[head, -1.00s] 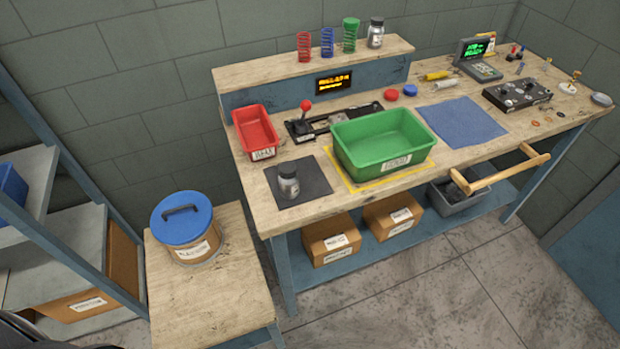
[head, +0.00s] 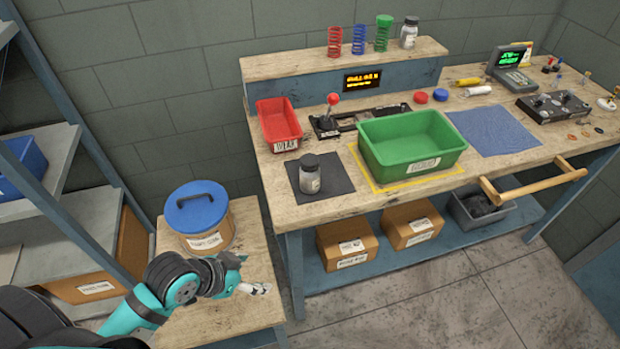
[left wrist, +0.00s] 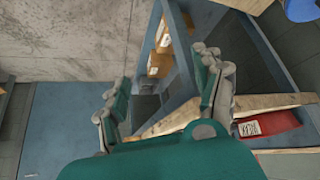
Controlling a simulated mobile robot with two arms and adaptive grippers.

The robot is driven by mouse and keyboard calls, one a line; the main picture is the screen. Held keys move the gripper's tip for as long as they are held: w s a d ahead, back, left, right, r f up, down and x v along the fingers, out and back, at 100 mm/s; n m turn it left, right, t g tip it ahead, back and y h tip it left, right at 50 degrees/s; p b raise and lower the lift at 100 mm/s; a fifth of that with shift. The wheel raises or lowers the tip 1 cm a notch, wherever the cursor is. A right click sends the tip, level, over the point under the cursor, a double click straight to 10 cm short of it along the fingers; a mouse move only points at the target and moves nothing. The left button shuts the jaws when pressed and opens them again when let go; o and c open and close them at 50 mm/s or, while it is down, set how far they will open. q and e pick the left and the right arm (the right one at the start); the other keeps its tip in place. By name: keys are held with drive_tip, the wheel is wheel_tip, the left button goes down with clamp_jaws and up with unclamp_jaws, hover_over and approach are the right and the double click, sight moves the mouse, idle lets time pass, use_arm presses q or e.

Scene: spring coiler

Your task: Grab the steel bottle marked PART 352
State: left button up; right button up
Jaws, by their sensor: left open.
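A grey steel bottle (head: 310,176) with a dark cap and a white label stands upright on the dark mat (head: 338,187) at the bench's left front. A second grey bottle (head: 408,34) stands on the raised shelf. The lettering on both labels is too small to read. My left gripper (head: 256,289) is over the side table, below and left of the mat, apart from both bottles. In the left wrist view the gripper (left wrist: 166,98) is open with nothing between its fingers. No bottle can be made out there. My right gripper is out of view.
A blue-lidded tub (head: 198,221) stands on the side table (head: 225,320) behind my left gripper. A red bin (head: 278,124), a joystick panel (head: 333,125) and a green bin (head: 412,146) surround the mat. A blue shelf rack (head: 60,190) stands at left.

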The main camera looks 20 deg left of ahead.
sight(303, 163)
use_arm(q)
drive_tip(key=w+a+r+m+t+h, duration=0.1)
drive_tip(key=w+a+r+t+h, duration=0.15)
drive_tip(key=w+r, duration=0.55)
drive_tip(key=w+a+r+m+t+h, duration=0.2)
drive_tip(key=w+r+h, duration=0.15)
drive_tip(key=r, duration=0.75)
drive_tip(key=shift+y, duration=0.3)
drive_tip(key=p+x, duration=0.4)
drive_tip(key=x, duration=1.3)
drive_tip(key=shift+w+d+f+p, duration=0.2)
drive_tip(key=shift+p, duration=0.1)
drive_tip(key=shift+w+d+f, duration=0.1)
drive_tip(key=shift+w+f, duration=0.1)
drive_tip(key=shift+s, duration=0.1)
drive_tip(key=c, duration=0.4)
clamp_jaws()
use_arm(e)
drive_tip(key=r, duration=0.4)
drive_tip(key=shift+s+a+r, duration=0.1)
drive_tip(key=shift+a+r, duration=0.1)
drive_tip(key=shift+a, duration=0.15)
